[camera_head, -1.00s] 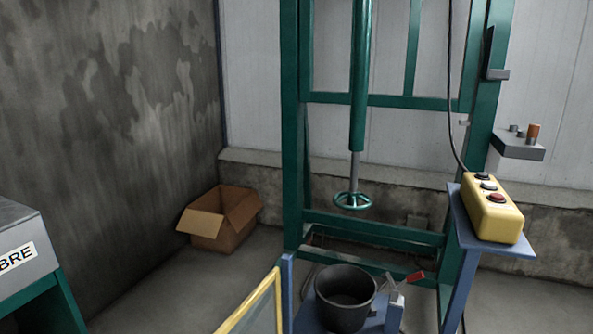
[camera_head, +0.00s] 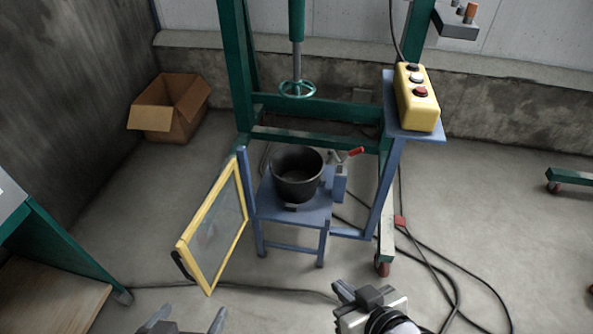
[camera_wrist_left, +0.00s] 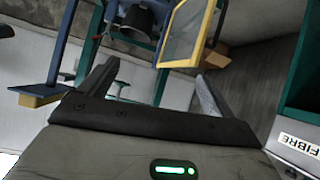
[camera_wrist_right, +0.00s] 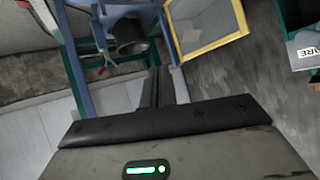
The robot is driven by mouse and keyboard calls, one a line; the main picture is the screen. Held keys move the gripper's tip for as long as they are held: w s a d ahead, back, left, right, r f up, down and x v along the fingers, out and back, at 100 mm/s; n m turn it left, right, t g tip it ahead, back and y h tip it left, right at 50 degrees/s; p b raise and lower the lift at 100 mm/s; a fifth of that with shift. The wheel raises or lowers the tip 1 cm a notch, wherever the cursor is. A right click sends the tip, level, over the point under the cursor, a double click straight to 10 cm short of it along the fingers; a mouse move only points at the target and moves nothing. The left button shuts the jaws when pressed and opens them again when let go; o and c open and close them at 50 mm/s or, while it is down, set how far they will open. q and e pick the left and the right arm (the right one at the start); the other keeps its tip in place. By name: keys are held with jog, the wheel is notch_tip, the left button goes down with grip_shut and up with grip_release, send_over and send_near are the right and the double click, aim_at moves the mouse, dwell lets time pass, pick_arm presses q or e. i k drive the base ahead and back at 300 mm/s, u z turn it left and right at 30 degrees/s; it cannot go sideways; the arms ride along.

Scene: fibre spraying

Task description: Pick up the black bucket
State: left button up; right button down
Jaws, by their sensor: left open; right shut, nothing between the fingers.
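The black bucket (camera_head: 297,172) stands upright on a blue stand (camera_head: 290,210) under the green press. It also shows in the left wrist view (camera_wrist_left: 138,22) and in the right wrist view (camera_wrist_right: 130,37), tilted by the camera angle. My left gripper (camera_head: 187,322) is open and empty at the bottom edge of the head view, well in front of the bucket. My right gripper (camera_head: 345,292) is shut and empty, in front and a little to the right of the stand. Neither gripper touches the bucket.
A yellow-framed clear door (camera_head: 215,222) stands swung open left of the stand. A red-handled clamp (camera_head: 348,155) is just right of the bucket. A yellow button box (camera_head: 416,97) sits on a blue post. Cables (camera_head: 430,265) lie on the floor at right. A cardboard box (camera_head: 170,108) is at back left.

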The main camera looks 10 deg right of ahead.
aim_at(296, 169)
jog(key=u, duration=0.45)
jog(key=k, duration=0.65)
jog(key=z, duration=0.65)
jog(key=i, duration=1.7)
jog(key=u, duration=0.1)
